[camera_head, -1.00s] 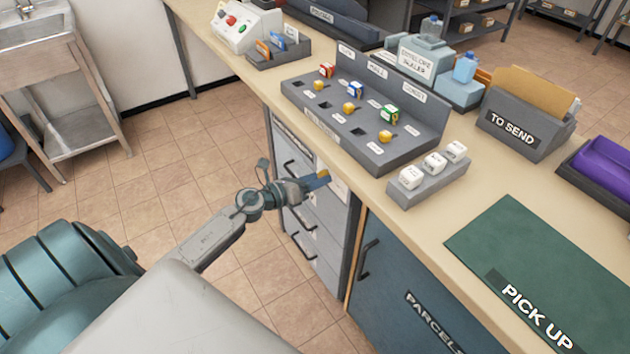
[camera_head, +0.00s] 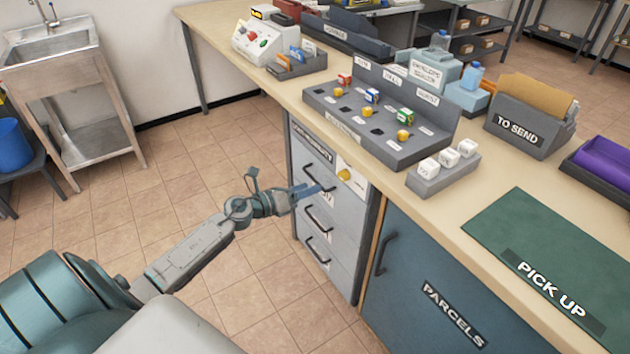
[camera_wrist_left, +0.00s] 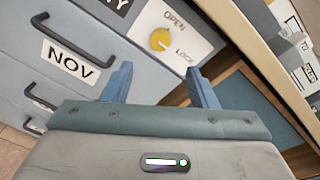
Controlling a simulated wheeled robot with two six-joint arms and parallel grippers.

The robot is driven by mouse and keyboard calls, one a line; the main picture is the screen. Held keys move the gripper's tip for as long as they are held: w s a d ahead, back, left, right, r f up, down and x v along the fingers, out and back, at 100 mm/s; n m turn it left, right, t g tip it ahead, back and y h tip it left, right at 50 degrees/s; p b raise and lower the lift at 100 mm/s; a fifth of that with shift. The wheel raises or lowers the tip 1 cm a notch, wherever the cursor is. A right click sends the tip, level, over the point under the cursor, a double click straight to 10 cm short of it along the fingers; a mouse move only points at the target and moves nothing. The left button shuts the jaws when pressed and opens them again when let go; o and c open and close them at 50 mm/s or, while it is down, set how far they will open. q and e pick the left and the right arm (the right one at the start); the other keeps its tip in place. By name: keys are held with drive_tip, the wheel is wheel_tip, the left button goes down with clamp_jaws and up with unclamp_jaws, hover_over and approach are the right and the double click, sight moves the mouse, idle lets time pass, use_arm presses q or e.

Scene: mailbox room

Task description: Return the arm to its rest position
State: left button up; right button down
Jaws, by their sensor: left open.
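My left arm comes in from the left in the head view. Its gripper (camera_head: 314,190) is in front of the grey drawer cabinet (camera_head: 345,272), near the top drawers. In the left wrist view the two blue fingers (camera_wrist_left: 157,85) stand apart with nothing between them. Beyond them is a white panel with a yellow knob (camera_wrist_left: 161,40), marked OPEN and LOCK. The knob (camera_head: 344,174) also shows in the head view, to the right of the fingers. My right gripper is not in view.
A drawer with a NOV label (camera_wrist_left: 68,60) and dark handles is close on the left in the wrist view. The counter (camera_head: 440,198) overhangs the cabinet and the blue PARCELS door (camera_head: 420,285). Tiled floor (camera_head: 180,190) lies open left of the cabinet.

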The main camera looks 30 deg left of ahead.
use_arm(q)
drive_tip(key=s+a+f+n+g+y+p, duration=0.15)
drive_tip(key=s+f+n+y, duration=0.3)
drive_tip(key=f+n, duration=0.55)
drive_tip(key=s+a+f+n+g+y+p, duration=0.1)
drive_tip(key=s+a+f+n+y, duration=0.3)
drive_tip(key=f+n, duration=0.6)
drive_tip(key=s+d+f+n+g+p, duration=0.1)
drive_tip(key=s+d+f+n+g, duration=0.25)
drive_tip(key=s+f, duration=0.6)
drive_tip(key=s+d+f+n+g+p, duration=0.1)
drive_tip(key=s+d+f+n+g, duration=0.3)
drive_tip(key=s+f, duration=0.6)
drive_tip(key=s+d+f+n+g, duration=0.2)
drive_tip(key=s+d+f+n, duration=0.1)
drive_tip(key=s, duration=0.5)
drive_tip(key=s+d+f+n+g+p, duration=0.1)
drive_tip(key=s+d+f+n+g, duration=0.1)
drive_tip(key=s, duration=0.7)
drive_tip(key=shift+s+d+f+n+h, duration=0.15)
drive_tip(key=shift+d+f+n+h, duration=0.4)
drive_tip(key=shift+d, duration=0.5)
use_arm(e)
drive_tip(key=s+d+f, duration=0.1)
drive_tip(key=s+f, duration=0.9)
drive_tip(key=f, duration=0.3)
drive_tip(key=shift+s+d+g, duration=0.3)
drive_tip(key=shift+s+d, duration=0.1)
